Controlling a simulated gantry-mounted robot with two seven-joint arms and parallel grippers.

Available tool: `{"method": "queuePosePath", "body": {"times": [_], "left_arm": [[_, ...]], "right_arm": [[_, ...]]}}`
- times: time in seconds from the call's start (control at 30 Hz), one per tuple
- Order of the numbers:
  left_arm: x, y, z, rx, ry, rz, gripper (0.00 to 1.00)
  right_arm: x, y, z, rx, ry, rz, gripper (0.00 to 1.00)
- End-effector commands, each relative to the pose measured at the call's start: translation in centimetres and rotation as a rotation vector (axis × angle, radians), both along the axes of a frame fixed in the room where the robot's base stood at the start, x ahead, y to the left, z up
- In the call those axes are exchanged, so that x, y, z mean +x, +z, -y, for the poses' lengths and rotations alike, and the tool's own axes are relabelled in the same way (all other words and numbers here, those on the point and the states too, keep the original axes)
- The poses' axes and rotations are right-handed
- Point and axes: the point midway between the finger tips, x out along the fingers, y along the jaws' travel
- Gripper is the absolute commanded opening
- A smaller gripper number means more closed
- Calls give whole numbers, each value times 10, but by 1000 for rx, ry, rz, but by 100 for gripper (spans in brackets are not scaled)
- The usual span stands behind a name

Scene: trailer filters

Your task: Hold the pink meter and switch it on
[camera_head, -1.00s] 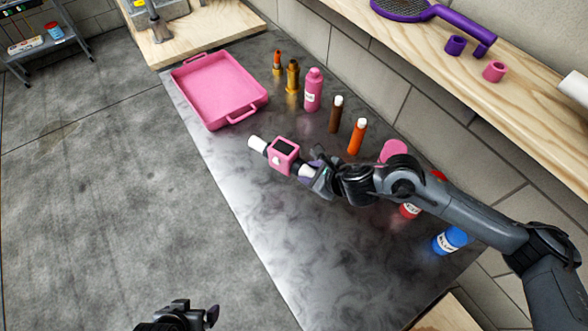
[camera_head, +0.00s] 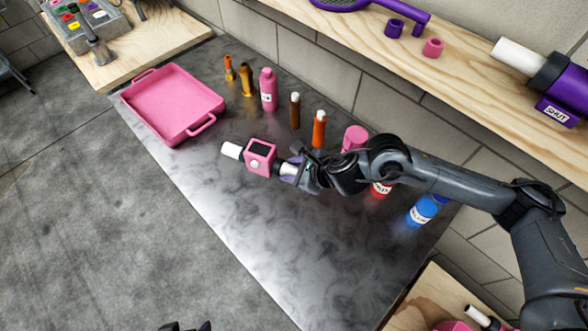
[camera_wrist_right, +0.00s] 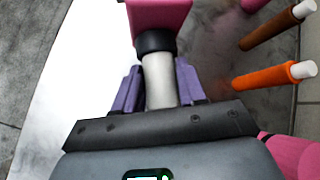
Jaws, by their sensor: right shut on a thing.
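The pink meter (camera_head: 261,156) has a square pink body, a dark screen and a round white button, with a white tube at each end. The screen looks dark. My right gripper (camera_head: 291,171) is shut on the meter's right-hand white tube, holding it above the metal table (camera_head: 240,240). In the right wrist view, purple fingers flank the white tube (camera_wrist_right: 158,82), with the pink body (camera_wrist_right: 158,14) beyond. Only the dark tips of my left gripper (camera_head: 186,326) show at the bottom edge, away from the meter; whether they are open is unclear.
A pink tray (camera_head: 172,103) sits on the table's far left. A pink bottle (camera_head: 268,89), an orange tube (camera_head: 319,129) and a blue bottle (camera_head: 425,209) stand along the wall side. A wooden shelf (camera_head: 470,75) runs above. The table's front half is clear.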

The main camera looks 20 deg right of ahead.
Motion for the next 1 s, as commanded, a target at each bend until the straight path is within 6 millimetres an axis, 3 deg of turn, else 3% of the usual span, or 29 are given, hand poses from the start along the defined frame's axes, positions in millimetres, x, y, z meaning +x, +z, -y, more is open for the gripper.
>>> {"method": "queuePosePath", "body": {"times": [1.0], "left_arm": [[0,-7,3,-12,8,-1,100]], "right_arm": [[31,1,-41,3,0,2,2]]}}
